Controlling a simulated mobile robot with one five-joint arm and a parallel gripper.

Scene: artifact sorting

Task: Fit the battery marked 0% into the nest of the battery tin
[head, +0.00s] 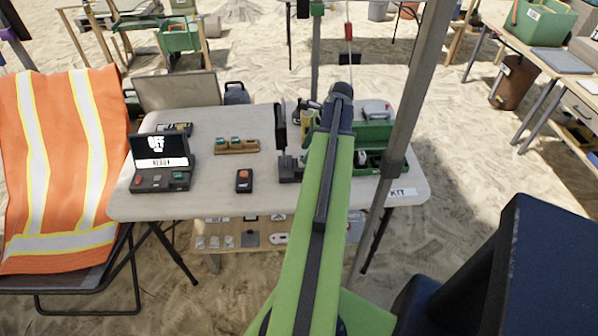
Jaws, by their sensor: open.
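A tan holder (240,151) stands mid-table with small green-topped blocks (235,141) in it, perhaps batteries. An open green box (376,134) with compartments is at the table's right side, partly behind my arm; it may be the battery tin. A pale upright piece (362,157) sits in or at it. No 0% mark is readable, so I cannot tell which battery carries it. My green arm hides part of the table's right side.
A black box with an orange button (244,180) is near the front edge. A KIT label (402,192) marks the right front. A grey pole (397,150) crosses the view.

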